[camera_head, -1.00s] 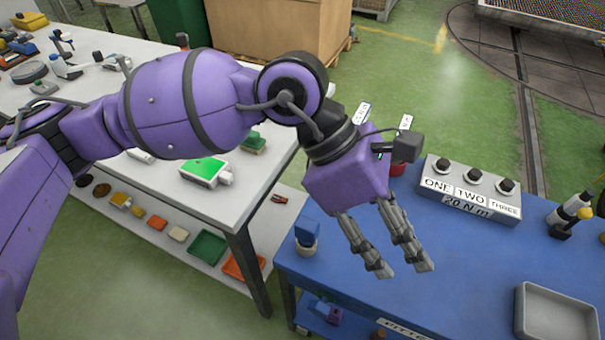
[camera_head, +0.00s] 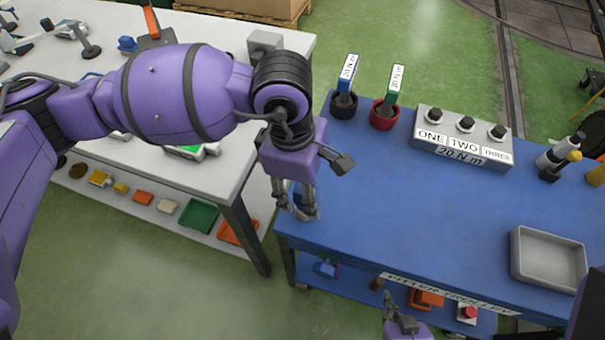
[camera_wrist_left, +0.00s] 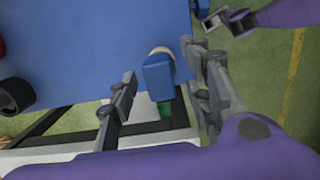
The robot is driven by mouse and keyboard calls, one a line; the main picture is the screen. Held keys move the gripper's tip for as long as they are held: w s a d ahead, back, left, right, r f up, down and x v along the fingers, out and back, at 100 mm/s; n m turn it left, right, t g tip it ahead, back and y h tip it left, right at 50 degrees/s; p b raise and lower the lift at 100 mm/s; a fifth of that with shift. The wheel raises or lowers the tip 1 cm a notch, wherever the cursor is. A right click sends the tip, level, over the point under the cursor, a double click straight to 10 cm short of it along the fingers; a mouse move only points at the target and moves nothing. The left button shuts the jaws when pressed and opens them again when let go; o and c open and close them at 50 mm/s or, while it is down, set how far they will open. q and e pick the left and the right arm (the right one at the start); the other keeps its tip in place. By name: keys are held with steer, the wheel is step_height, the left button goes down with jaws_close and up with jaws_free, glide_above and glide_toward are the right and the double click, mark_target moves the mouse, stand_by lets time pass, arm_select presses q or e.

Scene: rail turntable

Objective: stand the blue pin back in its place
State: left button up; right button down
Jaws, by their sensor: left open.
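A blue piece (camera_wrist_left: 158,78) with a pale round part (camera_wrist_left: 162,52) at one end is at the front left corner of the blue table (camera_head: 440,220). I take it for the blue pin. In the left wrist view it lies between the spread fingers of my open left gripper (camera_wrist_left: 160,92), with gaps on both sides. In the head view my left gripper (camera_head: 302,212) points down there and mostly hides the piece. My right gripper (camera_head: 398,316) is low, in front of the table; it also shows in the left wrist view (camera_wrist_left: 226,20). Its opening is unclear.
Black (camera_head: 344,105) and red (camera_head: 384,115) cups hold a blue and a green labelled item. A grey box with three knobs (camera_head: 464,140) and a grey tray (camera_head: 548,258) stand farther right. A white table (camera_head: 262,150) adjoins at left. The blue table's middle is clear.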

arm_select(q)
steer(key=shift+d+f, duration=0.1)
steer(key=shift+f, duration=0.45)
jaws_close()
